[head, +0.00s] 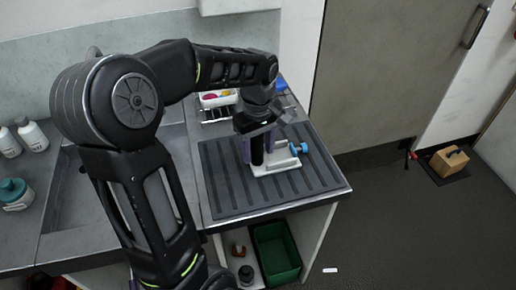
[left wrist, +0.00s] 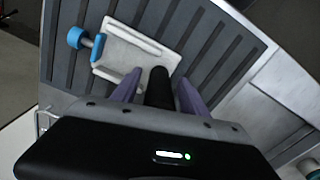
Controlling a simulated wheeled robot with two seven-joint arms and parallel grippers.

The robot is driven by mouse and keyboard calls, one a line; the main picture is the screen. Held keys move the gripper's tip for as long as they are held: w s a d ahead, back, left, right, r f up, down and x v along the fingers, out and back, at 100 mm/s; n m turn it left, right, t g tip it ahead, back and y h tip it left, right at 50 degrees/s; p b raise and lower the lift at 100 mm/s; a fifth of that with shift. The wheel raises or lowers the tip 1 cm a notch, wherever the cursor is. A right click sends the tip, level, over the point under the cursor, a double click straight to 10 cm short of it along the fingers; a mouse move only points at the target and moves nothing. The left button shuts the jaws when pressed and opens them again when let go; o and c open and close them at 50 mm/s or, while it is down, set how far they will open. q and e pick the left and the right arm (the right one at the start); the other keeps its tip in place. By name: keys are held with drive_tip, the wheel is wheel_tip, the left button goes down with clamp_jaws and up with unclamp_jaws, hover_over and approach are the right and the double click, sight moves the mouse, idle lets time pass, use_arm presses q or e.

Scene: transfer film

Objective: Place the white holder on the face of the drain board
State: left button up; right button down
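The white holder (head: 284,163) has a flat base, a blue knob (head: 303,148) at its right and an upright black post (head: 257,150). It appears to sit flat on the dark ribbed drain board (head: 232,196). In the left wrist view the holder (left wrist: 130,50) shows with its blue knob and the post (left wrist: 158,88). My left gripper (left wrist: 158,92) points down with its purple fingers on either side of the post. Narrow gaps show between post and fingers, so it looks open around it. The gripper (head: 258,148) hides part of the holder in the head view. My right gripper is not in view.
A wire rack with a white tray (head: 218,99) of coloured items stands behind the board. A sink (head: 75,200) and bottles (head: 32,134) are at left. A green bin (head: 277,250) is below the counter. The board's front and right areas are clear.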

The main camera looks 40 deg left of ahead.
use_arm(q)
wheel_tip(320, 180, up, 12)
drive_tip(key=shift+r+p, duration=0.2)
drive_tip(key=shift+p, duration=0.4)
drive_tip(key=shift+f, duration=0.1)
idle(0.9)
